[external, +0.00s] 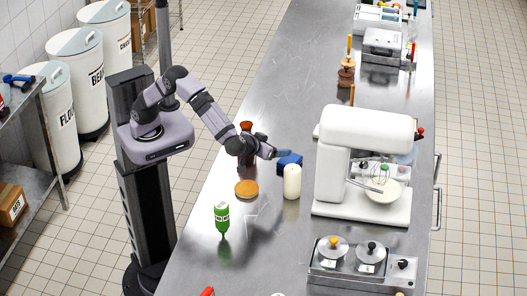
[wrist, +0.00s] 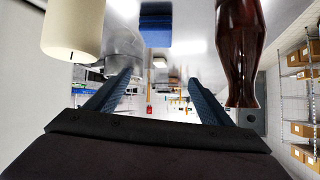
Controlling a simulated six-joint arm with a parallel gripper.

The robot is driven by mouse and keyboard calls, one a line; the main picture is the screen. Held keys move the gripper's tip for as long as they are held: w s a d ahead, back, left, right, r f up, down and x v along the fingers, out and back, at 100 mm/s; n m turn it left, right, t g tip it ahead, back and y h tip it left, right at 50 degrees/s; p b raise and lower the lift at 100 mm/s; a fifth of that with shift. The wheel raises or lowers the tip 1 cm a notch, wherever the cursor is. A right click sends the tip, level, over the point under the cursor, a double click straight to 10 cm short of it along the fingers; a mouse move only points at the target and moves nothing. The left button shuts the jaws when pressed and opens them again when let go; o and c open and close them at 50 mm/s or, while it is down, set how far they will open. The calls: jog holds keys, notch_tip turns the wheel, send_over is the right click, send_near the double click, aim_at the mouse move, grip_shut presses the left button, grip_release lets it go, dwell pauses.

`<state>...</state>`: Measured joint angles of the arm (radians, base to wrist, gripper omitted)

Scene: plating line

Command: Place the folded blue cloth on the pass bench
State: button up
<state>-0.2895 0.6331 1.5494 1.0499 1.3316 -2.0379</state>
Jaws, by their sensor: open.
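The folded blue cloth (external: 291,160) shows as a small blue block on the steel bench (external: 270,95), just beyond my gripper and partly behind a white cylinder. In the wrist view, which looks upside down, the cloth (wrist: 156,25) is at the top middle, apart from my fingers. My gripper (wrist: 160,80) is open with nothing between its two blue fingers. In the external view my gripper (external: 280,153) is low over the bench, close to the cloth. Its fingertips are small there, and I cannot tell the exact gap.
The white cylinder (external: 292,181) and a dark red-brown mill (wrist: 240,50) stand on either side of my gripper. A white mixer (external: 345,150) stands to the right. A round tan item (external: 246,188) and a green bottle (external: 222,217) stand nearer. Bare bench lies around the green bottle.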

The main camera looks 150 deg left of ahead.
jog(key=s+d+f+m+h, duration=0.1)
jog(key=s+d+f+m, duration=0.1)
jog(key=d, duration=0.3)
jog(key=s+d+f+m+t+h, duration=0.1)
jog(key=d+m+h, duration=0.1)
jog(key=d+m, duration=0.3)
jog(key=s+d+f+m+t+h, duration=0.1)
jog(key=s+d+f+m+h, duration=0.1)
jog(key=d, duration=0.4)
jog(key=shift+s+d+f+m, duration=0.25)
jog(key=shift+s+f+m, duration=0.1)
jog(key=shift+m, duration=0.35)
jog(key=s+d+f+m+t+h, duration=0.1)
jog(key=s+d+f+m+h, duration=0.1)
jog(key=d, duration=0.6)
jog(key=s+d+f+m+t+h, duration=0.1)
jog(key=s+d+f+m+h, duration=0.1)
jog(key=s+d+m, duration=0.5)
jog(key=shift+s+d+m+h, duration=0.25)
jog(key=shift+d+m+h, duration=0.6)
jog(key=shift+m+h, duration=0.05)
jog(key=o, duration=0.4)
jog(key=shift+w, duration=0.1)
